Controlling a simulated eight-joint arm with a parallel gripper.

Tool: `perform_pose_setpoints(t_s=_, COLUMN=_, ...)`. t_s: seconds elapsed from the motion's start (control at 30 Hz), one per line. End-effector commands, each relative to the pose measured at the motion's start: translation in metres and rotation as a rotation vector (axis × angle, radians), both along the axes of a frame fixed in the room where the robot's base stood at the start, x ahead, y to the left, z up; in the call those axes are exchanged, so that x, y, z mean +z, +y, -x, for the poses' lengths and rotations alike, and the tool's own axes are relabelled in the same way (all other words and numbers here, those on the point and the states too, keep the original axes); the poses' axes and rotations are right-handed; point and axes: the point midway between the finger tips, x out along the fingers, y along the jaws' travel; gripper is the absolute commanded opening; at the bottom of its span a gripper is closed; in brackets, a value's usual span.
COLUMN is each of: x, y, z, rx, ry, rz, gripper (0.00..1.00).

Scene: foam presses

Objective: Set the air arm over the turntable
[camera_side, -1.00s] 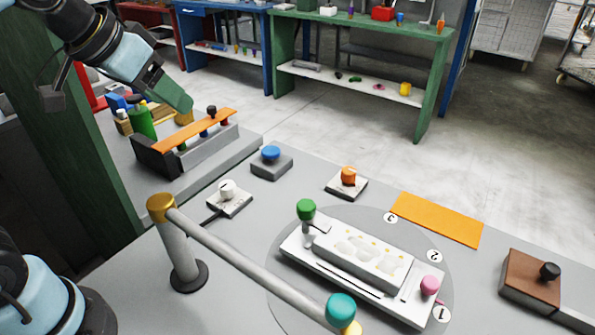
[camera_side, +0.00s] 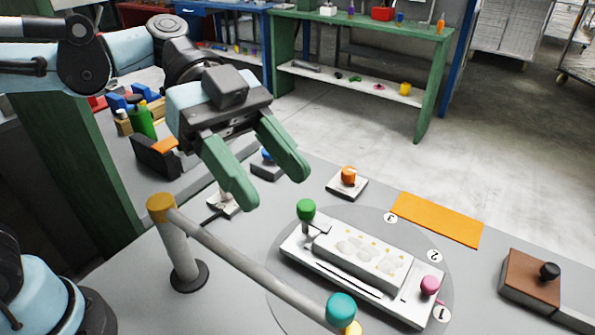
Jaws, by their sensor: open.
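The air arm (camera_side: 245,262) is a grey bar that runs from a post with a gold cap (camera_side: 161,206) down to a teal knob (camera_side: 341,308) with a yellow tip below it. A white mould (camera_side: 362,256) with a green knob (camera_side: 306,209) and a pink knob (camera_side: 430,285) sits on the turntable. My gripper (camera_side: 272,190) has two green fingers spread apart, with nothing between them. It hangs above the table, behind the air arm and left of the green knob.
An orange-knobbed box (camera_side: 348,182) stands behind the turntable, near an orange mat (camera_side: 437,219). A blue-knobbed box (camera_side: 266,167) and a white-knobbed box (camera_side: 224,204) are partly hidden by my gripper. A brown box with a black knob (camera_side: 550,271) stands at right.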

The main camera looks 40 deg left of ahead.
Motion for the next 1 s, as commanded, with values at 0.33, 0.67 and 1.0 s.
perform_pose_setpoints(t_s=0.33, x=-0.041, y=-0.006, z=0.005, rx=-0.072, ry=-0.047, rz=0.071, gripper=0.54)
perform_pose_setpoints(t_s=0.67, x=-0.055, y=-0.031, z=0.013, rx=-0.075, ry=-0.046, rz=0.07, gripper=0.54)
perform_pose_setpoints(t_s=1.0, x=-0.079, y=-0.086, z=0.028, rx=-0.074, ry=-0.047, rz=0.07, gripper=0.54)
